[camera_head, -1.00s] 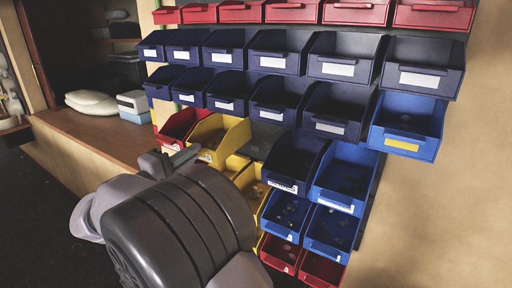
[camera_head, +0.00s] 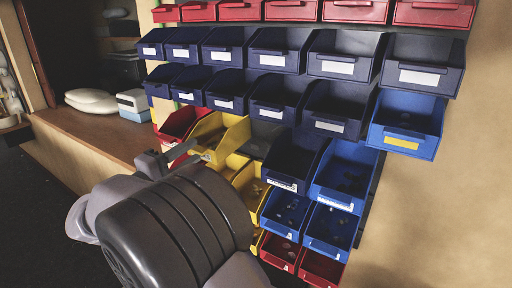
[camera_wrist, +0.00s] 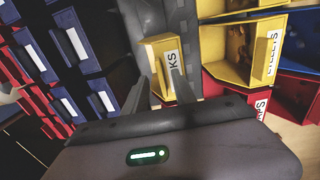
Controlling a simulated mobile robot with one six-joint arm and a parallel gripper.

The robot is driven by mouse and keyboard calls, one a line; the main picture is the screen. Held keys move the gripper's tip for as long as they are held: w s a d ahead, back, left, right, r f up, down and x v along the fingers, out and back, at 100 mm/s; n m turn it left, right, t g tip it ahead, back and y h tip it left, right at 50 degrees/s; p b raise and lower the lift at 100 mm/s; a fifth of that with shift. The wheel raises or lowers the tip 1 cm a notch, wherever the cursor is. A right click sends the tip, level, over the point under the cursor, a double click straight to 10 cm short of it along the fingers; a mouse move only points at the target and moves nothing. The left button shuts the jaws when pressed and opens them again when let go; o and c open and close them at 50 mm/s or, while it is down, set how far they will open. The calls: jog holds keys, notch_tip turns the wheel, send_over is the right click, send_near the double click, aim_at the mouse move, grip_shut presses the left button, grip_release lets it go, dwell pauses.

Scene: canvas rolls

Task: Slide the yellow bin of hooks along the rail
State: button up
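The yellow bin of hooks (camera_head: 228,135) is on the wall rack in the head view, its front slightly raised and tilted. In the wrist view the same bin (camera_wrist: 160,52) shows its white label, partly covered, with "KS" readable. My gripper (camera_head: 200,157) is at the bin's front. In the wrist view its two fingers (camera_wrist: 160,86) close in on either side of the bin's front, and it appears shut on it. The rail behind the bin is mostly hidden. A bare grey stretch of rack (camera_head: 264,138) shows right of the bin.
A red bin (camera_head: 178,126) is close on the left. A dark blue bin (camera_head: 290,160) bounds the grey gap on the right. Dark blue bins (camera_head: 278,100) hang directly above. More yellow bins (camera_head: 250,180) are below. A wooden bench (camera_head: 90,140) is at left.

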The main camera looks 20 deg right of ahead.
jog(key=p+v, duration=0.4)
jog(key=v, duration=1.3)
jog(key=s+d+f+m+g+y+b, duration=0.25)
jog(key=s+d+g+y, duration=0.35)
jog(key=d, duration=0.5)
jog(key=s+d+f+m+g+y+b, duration=0.1)
jog(key=s+d+f+m+g, duration=0.2)
jog(key=s+d, duration=0.6)
jog(key=s+a+f+m+t+y+b, duration=0.2)
jog(key=s+a+f+m+t+y, duration=0.2)
jog(key=s+y, duration=0.5)
jog(key=shift+a+f+m+y, duration=0.7)
jog(key=shift+a+m+y, duration=0.15)
jog(key=shift+a, duration=0.15)
jog(key=shift+s, duration=0.1)
